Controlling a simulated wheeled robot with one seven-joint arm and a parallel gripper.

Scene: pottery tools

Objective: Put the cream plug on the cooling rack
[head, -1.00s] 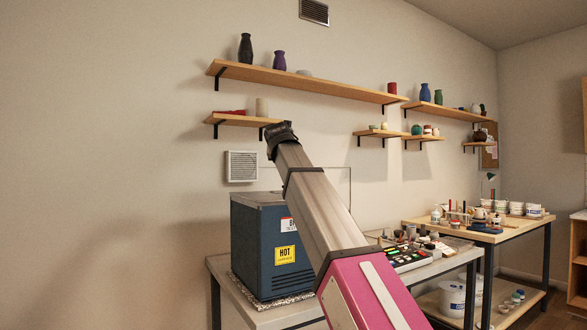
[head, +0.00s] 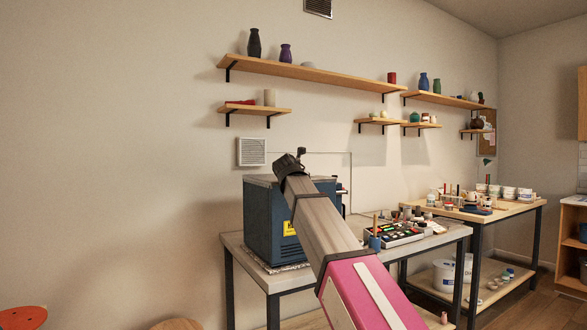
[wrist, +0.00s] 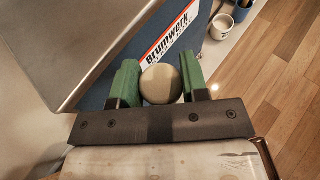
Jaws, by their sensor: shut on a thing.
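The cream plug (wrist: 161,84) shows in the wrist view as a round, pale, smooth-ended piece. My gripper (wrist: 158,80) is shut on it, with a green finger on each side. The plug is held in front of the blue kiln (wrist: 192,55), whose white label shows just beyond it. In the head view the plug cannot be made out, and my own arm covers part of the kiln and bench. I cannot pick out the cooling rack in either view.
The kiln (head: 262,222) stands on a grey-topped bench (head: 232,240). To its right are a blue cup (head: 374,242) and a tray of coloured pieces (head: 402,235). A wooden table (head: 480,212) with pots stands farther right. Wall shelves (head: 310,74) hang above.

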